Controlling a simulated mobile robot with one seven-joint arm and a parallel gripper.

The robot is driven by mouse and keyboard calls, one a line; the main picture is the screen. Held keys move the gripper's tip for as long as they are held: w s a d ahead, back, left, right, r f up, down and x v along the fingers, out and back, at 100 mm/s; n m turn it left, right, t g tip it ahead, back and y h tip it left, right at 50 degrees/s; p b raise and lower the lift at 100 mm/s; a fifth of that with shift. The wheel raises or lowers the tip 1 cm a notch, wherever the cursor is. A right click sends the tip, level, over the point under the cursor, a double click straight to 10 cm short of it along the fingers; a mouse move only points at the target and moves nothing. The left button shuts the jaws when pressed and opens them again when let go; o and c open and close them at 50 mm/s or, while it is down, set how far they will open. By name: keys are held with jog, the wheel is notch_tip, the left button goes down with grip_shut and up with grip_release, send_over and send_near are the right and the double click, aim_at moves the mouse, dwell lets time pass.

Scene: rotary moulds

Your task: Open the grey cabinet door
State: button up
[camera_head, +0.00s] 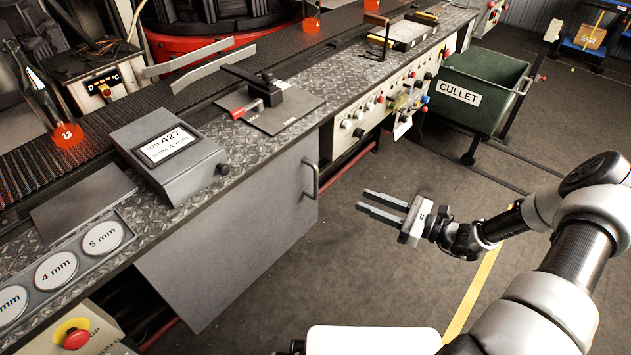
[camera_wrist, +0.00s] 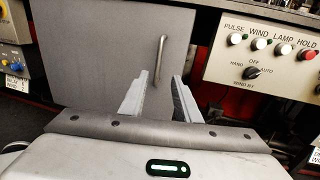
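The grey cabinet door (camera_head: 240,235) is a flat panel under the metal-plate worktop, and it looks closed. Its vertical bar handle (camera_head: 311,179) is near the door's right edge. In the wrist view the door (camera_wrist: 100,60) fills the upper left, with the handle (camera_wrist: 160,61) just beyond my fingertips. My gripper (camera_head: 368,202) is to the right of the handle in the head view, apart from it. In the wrist view my gripper (camera_wrist: 160,82) has its two fingers spread with nothing between them.
A control panel (camera_head: 385,105) with knobs and buttons is right of the door. A green cullet bin (camera_head: 485,85) stands farther back. A job display box (camera_head: 170,150) and a plate with a red-handled lever (camera_head: 247,109) sit on the worktop. The floor (camera_head: 340,270) before the door is clear.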

aim_at(316, 195)
jog(key=b+x, duration=0.2)
jog(key=x, duration=1.4)
jog(key=shift+a, duration=0.25)
grip_shut()
